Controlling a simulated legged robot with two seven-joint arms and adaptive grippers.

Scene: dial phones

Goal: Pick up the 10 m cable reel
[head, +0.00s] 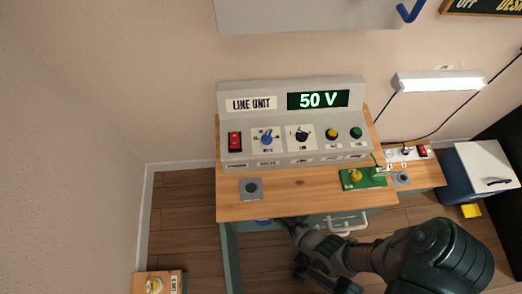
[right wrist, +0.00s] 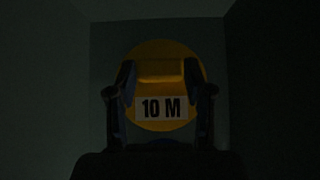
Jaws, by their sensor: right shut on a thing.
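The 10 m cable reel (right wrist: 160,53) is a round yellow-orange disc with a white "10 M" label (right wrist: 161,107), in the middle of the dark right wrist view. My right gripper (right wrist: 160,85) is shut on it, with one dark finger at each side of its raised middle block. In the head view my right arm comes in from the lower right and reaches to the front edge of the bench, where my right gripper (head: 284,222) is partly hidden below the top. The reel cannot be made out there. My left gripper is not in view.
The wooden bench (head: 300,205) carries the grey line unit (head: 245,88), whose display reads "50 V", and a green board (head: 362,178). Dark walls (right wrist: 270,80) close around the reel in the wrist view. A small wooden stand (head: 140,283) is at the lower left.

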